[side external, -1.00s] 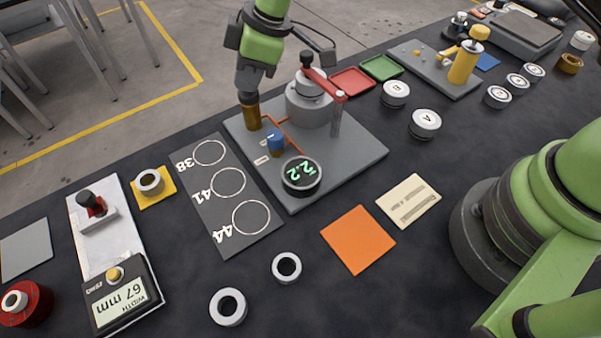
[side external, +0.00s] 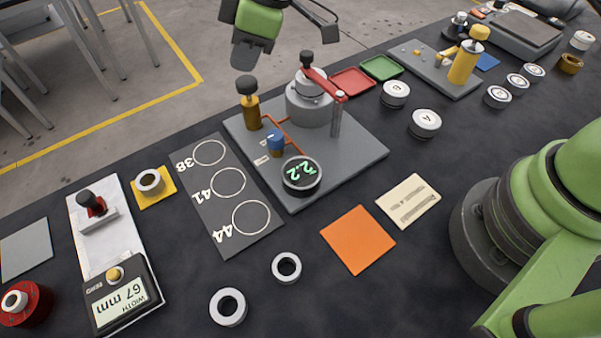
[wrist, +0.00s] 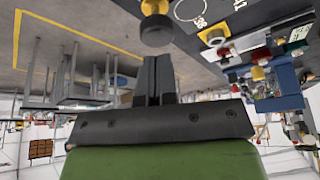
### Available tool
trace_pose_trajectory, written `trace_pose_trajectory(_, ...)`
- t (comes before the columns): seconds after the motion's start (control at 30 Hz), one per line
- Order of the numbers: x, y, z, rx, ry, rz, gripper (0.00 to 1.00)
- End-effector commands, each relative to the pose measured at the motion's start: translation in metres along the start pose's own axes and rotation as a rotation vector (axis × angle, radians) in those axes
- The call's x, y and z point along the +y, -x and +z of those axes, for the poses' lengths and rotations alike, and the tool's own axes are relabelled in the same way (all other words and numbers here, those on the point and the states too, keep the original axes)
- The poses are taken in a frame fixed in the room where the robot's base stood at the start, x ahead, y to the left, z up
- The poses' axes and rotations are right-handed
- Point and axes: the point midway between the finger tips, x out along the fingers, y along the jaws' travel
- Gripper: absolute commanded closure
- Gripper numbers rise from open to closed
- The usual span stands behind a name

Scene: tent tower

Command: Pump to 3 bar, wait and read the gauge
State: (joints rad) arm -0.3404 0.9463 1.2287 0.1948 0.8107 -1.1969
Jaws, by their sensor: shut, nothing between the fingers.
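The pump rig stands on a grey plate (side external: 345,155). A brass cylinder with a dark knob (side external: 248,105) is at its left edge; it also shows at the top of the wrist view (wrist: 155,28). Thin red pipe runs from it. A round gauge (side external: 301,174) shows what looks like 2.2 in green digits. A blue valve-like part (side external: 276,143) sits beside the gauge. A grey round vessel (side external: 308,105) carries a red lever (side external: 325,82) with a dark knob. My gripper (side external: 243,65) is above the brass cylinder, apart from it, shut and empty; its fingers (wrist: 155,72) are together.
A dark board with circles marked 38, 41 and 44 (side external: 205,185) lies left of the rig. An orange square (side external: 358,240) and a cream card (side external: 408,201) lie in front. White-topped weights (side external: 424,124) and red and green trays (side external: 381,68) stand to the right and behind.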

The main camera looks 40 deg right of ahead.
Motion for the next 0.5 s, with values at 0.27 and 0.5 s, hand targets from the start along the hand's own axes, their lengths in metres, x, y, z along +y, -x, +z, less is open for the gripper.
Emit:
trace_pose_trajectory(0.27, 0.0, -0.006, 0.003, -0.001, -0.001, -0.002, 1.0)
trace_pose_trajectory(0.5, 0.0, -0.017, 0.007, -0.001, -0.001, -0.002, 1.0)
